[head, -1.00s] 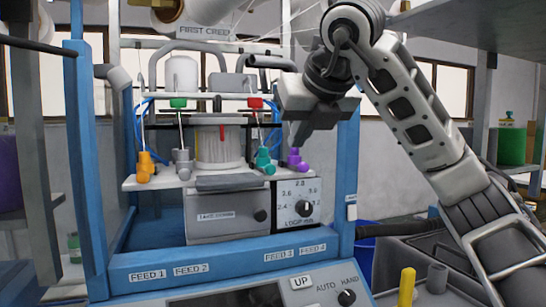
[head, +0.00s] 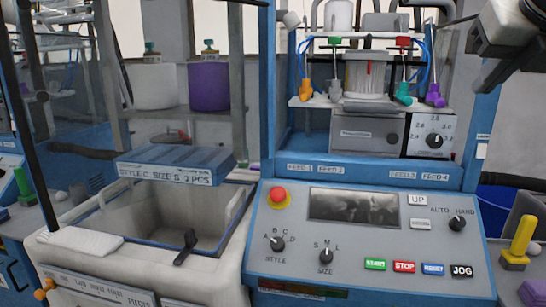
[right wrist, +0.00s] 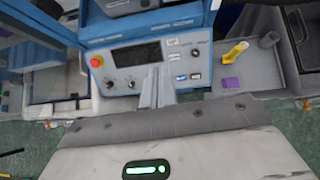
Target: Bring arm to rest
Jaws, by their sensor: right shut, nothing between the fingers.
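My right gripper (head: 490,82) is in the head view's upper right corner, partly cut off by the edge. It is shut and empty, right of the blue-framed knitting machine and apart from the purple feeder (head: 435,95). In the right wrist view its closed fingers (right wrist: 158,84) point toward the control panel (right wrist: 135,75). My left gripper is in neither view.
The control panel (head: 385,245) has a red stop button (head: 278,195) and knobs. A bin (head: 165,215) stands left, with a labelled blue tray (head: 175,163) over its back.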

